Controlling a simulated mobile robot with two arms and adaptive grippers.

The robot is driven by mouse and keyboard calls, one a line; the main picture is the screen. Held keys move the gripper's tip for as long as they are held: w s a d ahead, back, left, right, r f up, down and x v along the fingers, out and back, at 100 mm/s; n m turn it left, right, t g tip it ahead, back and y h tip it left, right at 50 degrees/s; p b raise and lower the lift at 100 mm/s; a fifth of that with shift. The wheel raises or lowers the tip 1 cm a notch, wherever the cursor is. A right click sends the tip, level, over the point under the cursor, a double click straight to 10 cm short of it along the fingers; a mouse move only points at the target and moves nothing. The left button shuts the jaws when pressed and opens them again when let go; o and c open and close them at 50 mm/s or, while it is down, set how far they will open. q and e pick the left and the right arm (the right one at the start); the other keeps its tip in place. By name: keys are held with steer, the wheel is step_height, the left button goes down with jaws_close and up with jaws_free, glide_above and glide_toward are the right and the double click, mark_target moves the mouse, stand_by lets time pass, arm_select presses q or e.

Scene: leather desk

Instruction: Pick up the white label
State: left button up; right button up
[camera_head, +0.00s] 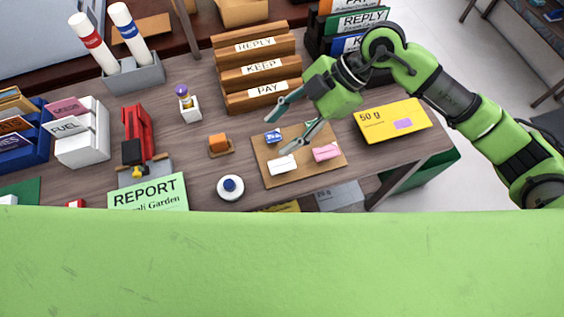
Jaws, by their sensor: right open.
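The white label (282,165) lies on a tan board (265,152) at the right-centre of the desk. A pink label (326,152) lies to its right and a blue label (273,136) lies behind it, on the same board. A green piece (311,124) on the board is partly hidden by my right gripper. My right gripper (282,130) reaches in from the right with its fingers spread and empty. One finger tip is close behind the white label; I cannot tell whether it touches. My left gripper is out of view.
Behind stands a wooden rack (257,69) marked REPLY, KEEP and PAY. A yellow 50 g envelope (393,121) lies right of the board. Left of it are an orange block (218,142), a round white pot (230,187) and a green REPORT sheet (148,194).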

steer(key=w+d+f+m+h, duration=0.2)
steer(key=d+h, duration=0.1)
steer(key=d, duration=0.4)
steer(key=p, duration=0.2)
glide_toward(286, 163)
steer(key=f, duration=0.1)
steer(key=shift+t, duration=0.3)
steer(key=shift+s+a+p+x, duration=0.15)
steer(key=shift+p+x, duration=0.25)
steer(key=shift+x, duration=1.15)
steer(key=shift+s+a+p+x, duration=0.1)
steer(key=shift+s+p+x, duration=0.2)
steer(key=shift+x, duration=1.3)
steer(key=shift+w+r+h, duration=0.1)
steer(key=shift+r+h, duration=0.05)
steer(key=shift+h, duration=0.15)
steer(key=c, duration=0.8)
